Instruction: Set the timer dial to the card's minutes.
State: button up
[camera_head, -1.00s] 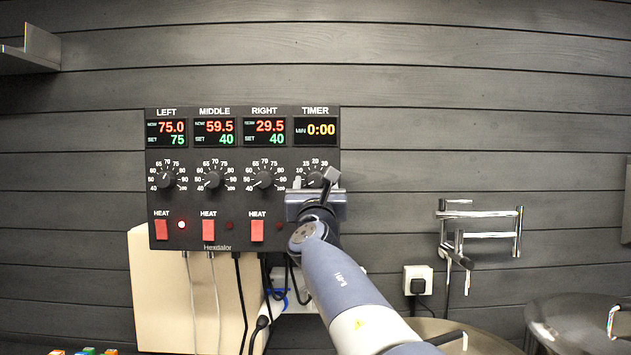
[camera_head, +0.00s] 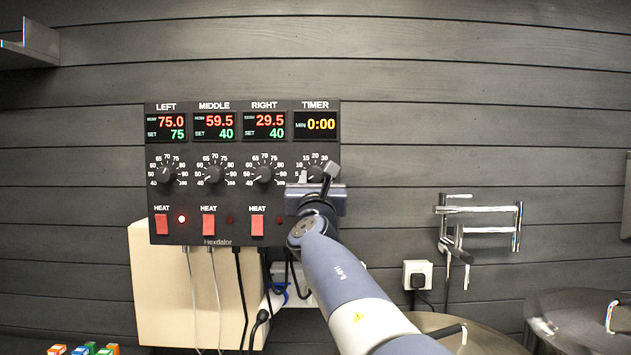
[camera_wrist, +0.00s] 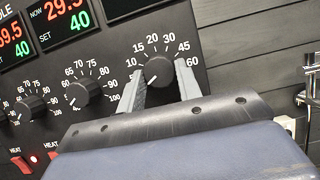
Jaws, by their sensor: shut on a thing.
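The timer dial (camera_wrist: 158,70) is a round black knob at the right end of a black control panel, with a minute scale around it up to 60. My gripper (camera_head: 318,174) is at this dial, its two fingers on either side of the knob and shut on it. In the head view the fingers and wrist hide part of the dial. I see no card with minutes in either view.
The panel (camera_head: 190,200) also has left, middle and right dials with displays and red heat switches; the left lamp is lit. Cables hang below. A folded metal spout (camera_head: 480,208), a socket (camera_head: 417,274) and metal lids (camera_head: 575,318) are at the right.

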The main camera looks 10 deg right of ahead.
jog(key=shift+m+h, duration=0.4)
jog(key=m+h, duration=0.1)
jog(key=m, duration=0.1)
jog(key=m+g+h, duration=0.1)
jog(key=m, duration=0.2)
jog(key=m+g+h, duration=0.1)
jog(key=m, duration=0.2)
jog(key=shift+a+h, duration=0.25)
jog(key=shift+h, duration=0.05)
jog(key=m+g+h, duration=0.1)
jog(key=m, duration=0.2)
jog(key=m+g+p, duration=0.1)
jog(key=m, duration=0.3)
jog(key=shift+w+a+r+g+h+p, duration=0.1)
jog(key=shift+a+r+g+h+p, duration=0.1)
jog(key=shift+g+h+p, duration=0.15)
jog(key=shift+d, duration=0.1)
jog(key=o, duration=1)
jog(key=b+v, duration=0.3)
jog(key=v, duration=0.8)
jog(key=shift+b, duration=0.4)
jog(key=shift+w, duration=0.1)
